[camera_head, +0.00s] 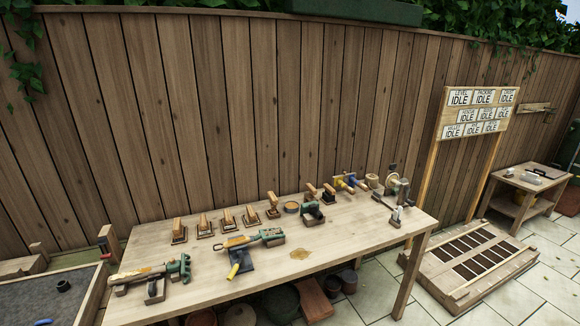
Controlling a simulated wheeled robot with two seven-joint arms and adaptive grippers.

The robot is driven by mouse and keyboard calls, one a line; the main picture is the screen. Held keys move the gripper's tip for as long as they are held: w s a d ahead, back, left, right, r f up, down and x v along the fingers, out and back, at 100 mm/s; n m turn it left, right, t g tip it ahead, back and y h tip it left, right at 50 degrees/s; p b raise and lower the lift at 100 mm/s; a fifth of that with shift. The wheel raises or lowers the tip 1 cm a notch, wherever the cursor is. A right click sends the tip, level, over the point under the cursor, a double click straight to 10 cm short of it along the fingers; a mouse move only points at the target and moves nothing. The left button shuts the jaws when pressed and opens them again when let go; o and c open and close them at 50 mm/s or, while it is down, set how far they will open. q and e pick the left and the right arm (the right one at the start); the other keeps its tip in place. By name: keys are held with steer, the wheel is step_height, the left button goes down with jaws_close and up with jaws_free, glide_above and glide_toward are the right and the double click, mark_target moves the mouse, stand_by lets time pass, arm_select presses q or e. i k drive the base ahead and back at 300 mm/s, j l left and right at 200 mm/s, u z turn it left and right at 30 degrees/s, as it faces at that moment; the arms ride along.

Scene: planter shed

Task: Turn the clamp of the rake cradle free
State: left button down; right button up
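Neither of my grippers shows in the head view. A long wooden workbench (345,245) carries several small fixtures. At its front left, a wooden piece lies across a low stand with a green clamp-like part (177,266) at its right end. At the front middle, another fixture has a green and wooden body (256,239) on a dark stand, with a yellow handle (234,270) pointing down toward the front edge. I cannot tell for sure which of these is the rake cradle, nor how its clamp is turned; the details are too small.
Wooden blocks with upright levers (227,221) stand along the bench's back. A crank device (399,186) stands at the right end. A sign board (476,112) reads IDLE on several plates. A slotted wooden frame (470,263) lies on the paving. A grey-topped bed (50,296) is at left.

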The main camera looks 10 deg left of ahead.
mark_target(152, 290)
steer(key=u, duration=1.55)
